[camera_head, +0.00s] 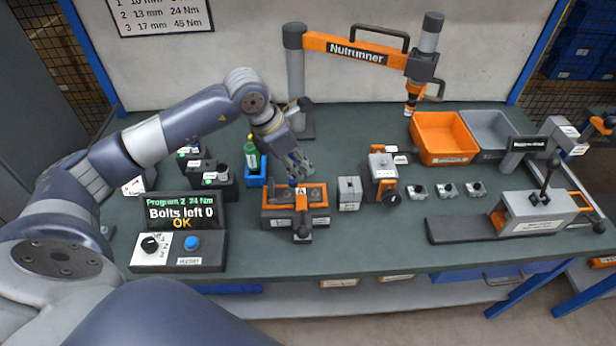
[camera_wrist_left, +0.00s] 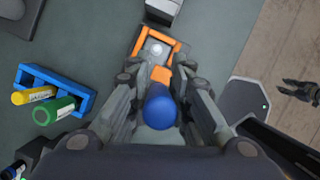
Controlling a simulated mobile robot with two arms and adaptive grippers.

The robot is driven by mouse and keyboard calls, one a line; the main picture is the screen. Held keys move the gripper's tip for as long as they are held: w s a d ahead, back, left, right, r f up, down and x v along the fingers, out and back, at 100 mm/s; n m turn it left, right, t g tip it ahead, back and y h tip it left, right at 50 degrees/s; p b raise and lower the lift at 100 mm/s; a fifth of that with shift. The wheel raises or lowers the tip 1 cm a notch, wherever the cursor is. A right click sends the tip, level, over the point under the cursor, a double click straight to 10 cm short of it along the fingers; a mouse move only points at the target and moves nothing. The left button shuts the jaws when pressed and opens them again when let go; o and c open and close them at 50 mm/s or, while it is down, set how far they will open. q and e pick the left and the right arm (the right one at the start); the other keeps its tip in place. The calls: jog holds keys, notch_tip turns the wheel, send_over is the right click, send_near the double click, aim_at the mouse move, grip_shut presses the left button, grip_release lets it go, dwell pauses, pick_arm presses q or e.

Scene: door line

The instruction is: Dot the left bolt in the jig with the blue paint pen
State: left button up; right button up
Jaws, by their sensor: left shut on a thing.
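The jig (camera_head: 268,221) is an orange and dark block with an orange clamp across its middle. In the left wrist view its orange frame (camera_wrist_left: 139,40) surrounds a silver bolt (camera_wrist_left: 156,47) at the jig's right end. My left gripper (camera_head: 299,172) is over the jig, its fingers shut on the blue paint pen (camera_wrist_left: 160,108). The pen and fingers hide the jig's left part in the left wrist view. I cannot tell whether the tip touches the left bolt.
The blue pen rack (camera_head: 256,181) behind the jig holds a green pen (camera_head: 251,155) and a yellow pen (camera_wrist_left: 34,95). A grey block (camera_head: 349,192) stands right of the jig. The display (camera_head: 181,213) reads "Bolts left 0 OK". The orange nutrunner (camera_head: 357,48) hangs at the back.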

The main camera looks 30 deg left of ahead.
pick_arm(q)
jog(key=a+f+n, duration=0.1)
jog(key=w+a+f+n+y+b, duration=0.1)
jog(key=n, duration=0.1)
jog(key=a+f+n+b, duration=0.1)
jog(key=n, duration=0.1)
jog(key=shift+w+a+f+t+y, duration=0.3)
jog(key=shift+w+a+t+y, duration=0.05)
jog(key=shift+w+t+y, duration=0.05)
dwell(0.4)
dwell(0.4)
jog(key=shift+f+b, duration=0.2)
jog(key=shift+b, duration=0.2)
jog(key=shift+f+b, duration=0.35)
jog(key=shift+b, duration=0.1)
dwell(0.4)
jog(key=shift+r, duration=0.15)
